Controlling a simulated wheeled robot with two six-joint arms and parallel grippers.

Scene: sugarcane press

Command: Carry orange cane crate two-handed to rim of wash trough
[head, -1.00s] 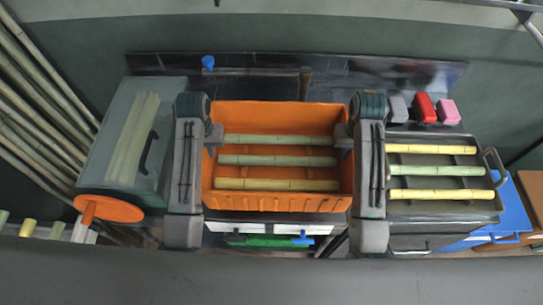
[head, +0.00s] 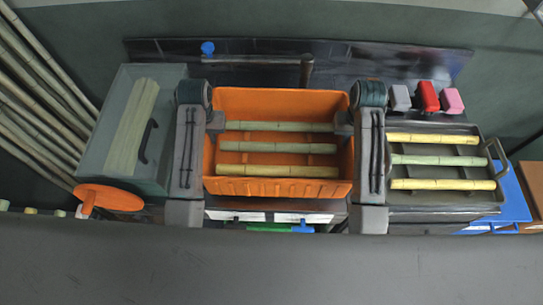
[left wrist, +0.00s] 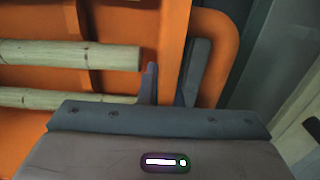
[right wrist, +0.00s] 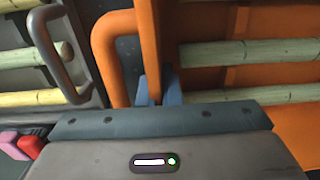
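The orange crate (head: 280,187) is in the middle of the head view, roughly level, with several cane pieces (head: 278,147) lying across it. My left gripper (head: 214,125) is at its left end. In the left wrist view one finger is inside the end wall and the other is between wall and handle (left wrist: 222,65); it looks shut on the wall. My right gripper (head: 344,128) straddles the right end wall the same way, beside the handle (right wrist: 103,55). A tap pipe with blue knob (head: 208,48) stands behind the crate. The trough's basin and rim are mostly hidden by the crate.
A grey-green box (head: 105,150) and orange disc (head: 110,198) stand left. A dark tray (head: 435,208) with several canes stands close right. Grey, red and pink blocks (head: 428,96) sit behind it. A dark backboard (head: 400,68) closes the rear.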

